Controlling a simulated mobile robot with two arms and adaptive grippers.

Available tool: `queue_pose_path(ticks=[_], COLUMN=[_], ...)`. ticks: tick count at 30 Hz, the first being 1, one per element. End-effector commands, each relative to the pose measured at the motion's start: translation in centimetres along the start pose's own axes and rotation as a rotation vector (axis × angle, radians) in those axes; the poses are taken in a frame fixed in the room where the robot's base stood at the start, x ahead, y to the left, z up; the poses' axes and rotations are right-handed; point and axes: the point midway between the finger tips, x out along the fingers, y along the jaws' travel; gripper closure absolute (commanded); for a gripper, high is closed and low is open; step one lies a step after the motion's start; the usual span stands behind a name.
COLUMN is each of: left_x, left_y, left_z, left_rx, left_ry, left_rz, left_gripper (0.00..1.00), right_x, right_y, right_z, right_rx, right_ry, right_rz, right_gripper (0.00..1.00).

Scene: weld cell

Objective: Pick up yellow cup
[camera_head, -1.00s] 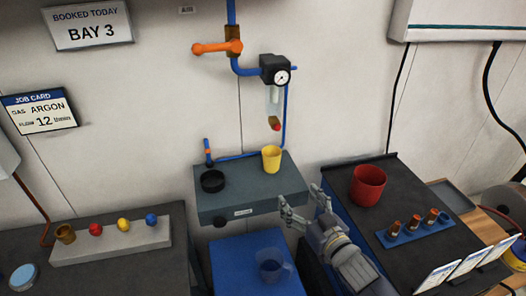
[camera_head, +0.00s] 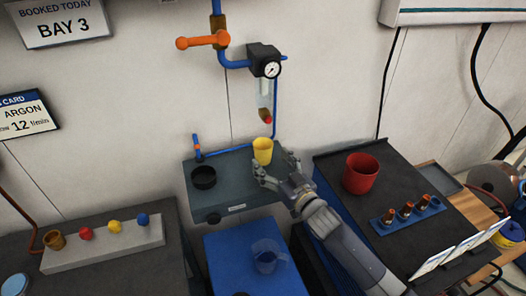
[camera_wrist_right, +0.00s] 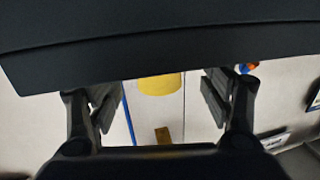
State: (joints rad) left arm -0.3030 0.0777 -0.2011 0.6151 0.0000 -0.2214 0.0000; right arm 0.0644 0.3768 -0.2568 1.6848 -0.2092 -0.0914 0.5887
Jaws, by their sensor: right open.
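The yellow cup (camera_head: 262,151) stands upright on the grey shelf (camera_head: 232,190) below the gauge in the head view. My right gripper (camera_head: 270,171) is open, with its fingers just in front of the cup and to its right. In the right wrist view the yellow cup (camera_wrist_right: 160,84) shows between the two open fingers (camera_wrist_right: 160,100), farther out, its upper part cut off by a dark body. I cannot tell whether a finger touches the cup. My left gripper is not in view.
A black dish (camera_head: 204,177) sits on the shelf left of the cup. The gauge (camera_head: 270,68) and tube (camera_head: 265,100) hang above the cup. A red pot (camera_head: 361,173) stands on the right bench. A clear jug (camera_head: 266,257) stands on the blue surface below.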

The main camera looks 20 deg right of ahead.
Motion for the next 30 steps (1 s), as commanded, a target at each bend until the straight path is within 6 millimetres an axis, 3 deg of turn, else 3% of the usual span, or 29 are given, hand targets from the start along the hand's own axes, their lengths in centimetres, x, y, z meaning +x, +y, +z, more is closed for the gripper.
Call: queue_pose_path(ticks=[4, 9, 18, 19, 25, 30], left_x=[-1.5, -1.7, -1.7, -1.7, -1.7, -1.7], left_y=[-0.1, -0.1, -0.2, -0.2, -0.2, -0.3], left_z=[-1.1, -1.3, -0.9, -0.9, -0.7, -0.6], left_rx=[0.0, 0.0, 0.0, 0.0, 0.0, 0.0], left_ry=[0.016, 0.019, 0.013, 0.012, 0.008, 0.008], left_rz=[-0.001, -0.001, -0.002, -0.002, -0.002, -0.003], left_gripper=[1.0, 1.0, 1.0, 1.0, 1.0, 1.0], right_x=[2.1, 3.9, 4.3, 4.3, 4.2, 4.2], right_y=[0.3, 0.3, 0.3, 0.3, 0.3, 0.3], right_z=[-0.7, -0.4, -0.3, -0.3, -0.3, -0.3], right_rx=[0.001, 0.001, 0.0, 0.0, 0.0, 0.0], right_ry=[0.001, 0.001, 0.002, 0.002, 0.001, 0.002], right_rz=[0.0, 0.0, -0.001, -0.001, -0.001, -0.001], right_gripper=[0.27, 0.27, 0.27, 0.29, 0.75, 0.79])
